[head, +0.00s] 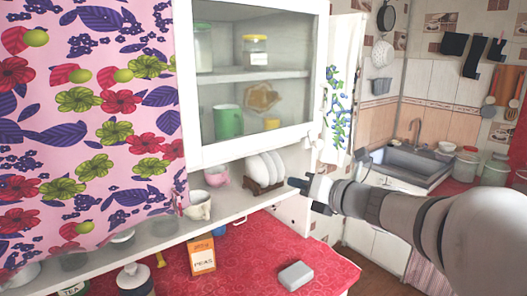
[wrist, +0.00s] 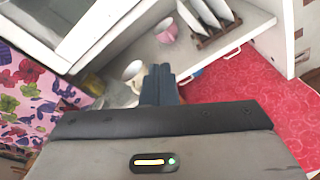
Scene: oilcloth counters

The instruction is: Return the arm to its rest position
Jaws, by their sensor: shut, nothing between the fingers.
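My arm reaches in from the right in the head view. My gripper (head: 304,194) is in front of the open shelf under the glass cabinet, just right of the plate rack (head: 254,187). In the wrist view my gripper (wrist: 159,70) shows its two dark fingers together, with nothing seen between them. Behind the fingertips in that view are a white cup (wrist: 134,72) and a pink cup (wrist: 166,30) on the shelf. Whether the gripper touches anything near the shelf is not clear, but it looks apart from the cups.
The glass cabinet (head: 197,160) and its shelf edge (head: 232,218) are close to the gripper. A grey box (head: 295,275) and an orange peas box (head: 201,254) stand on the red counter (head: 250,259) below. A sink (head: 405,165) is at the back right. Floor shows between the counters.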

